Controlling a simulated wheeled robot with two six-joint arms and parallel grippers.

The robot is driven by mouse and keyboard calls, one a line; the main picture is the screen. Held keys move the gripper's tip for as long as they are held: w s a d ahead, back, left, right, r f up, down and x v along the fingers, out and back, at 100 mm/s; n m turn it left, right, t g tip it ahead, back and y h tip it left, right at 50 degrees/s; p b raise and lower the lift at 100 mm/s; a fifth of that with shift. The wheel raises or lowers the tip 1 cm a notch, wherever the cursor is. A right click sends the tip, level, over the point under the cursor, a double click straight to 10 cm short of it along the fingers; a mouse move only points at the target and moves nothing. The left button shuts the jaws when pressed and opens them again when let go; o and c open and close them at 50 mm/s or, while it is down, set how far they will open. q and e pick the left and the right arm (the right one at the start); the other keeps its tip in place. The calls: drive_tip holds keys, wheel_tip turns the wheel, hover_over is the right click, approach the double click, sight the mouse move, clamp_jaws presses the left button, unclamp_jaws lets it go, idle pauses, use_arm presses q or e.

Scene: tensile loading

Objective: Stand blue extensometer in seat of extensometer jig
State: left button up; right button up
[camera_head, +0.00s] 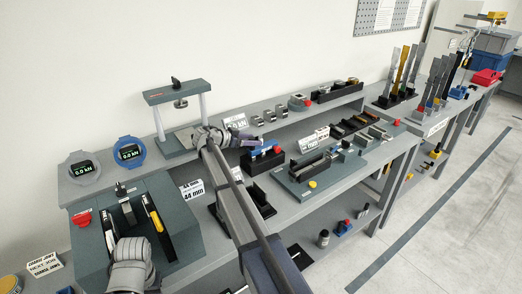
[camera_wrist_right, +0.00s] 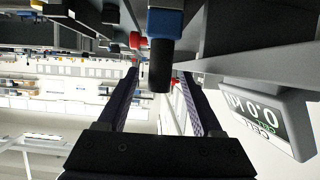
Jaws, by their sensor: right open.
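A blue block with a black grip, likely the blue extensometer (camera_head: 259,153), stands in a black holder (camera_head: 258,166) on the bench in the head view. In the right wrist view, the blue body (camera_wrist_right: 165,24) and black grip (camera_wrist_right: 160,66) sit between the two fingers. My right gripper (camera_head: 250,143) is open at this block, with clear gaps on both sides of the grip in the wrist view. I cannot make out which fixture is the extensometer jig, or its seat.
A red part (camera_head: 277,149) stands close beside the blue block; a load cell display (camera_head: 236,121) is just behind. A grey-green fixture plate (camera_head: 330,178) lies to the right. A small press frame (camera_head: 178,95) and two round gauges (camera_head: 128,151) stand to the left.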

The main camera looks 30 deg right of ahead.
sight(261, 139)
drive_tip(key=b+x, duration=0.2)
drive_tip(key=x, duration=0.3)
drive_tip(key=shift+d, duration=0.1)
clamp_jaws()
idle(0.4)
idle(0.9)
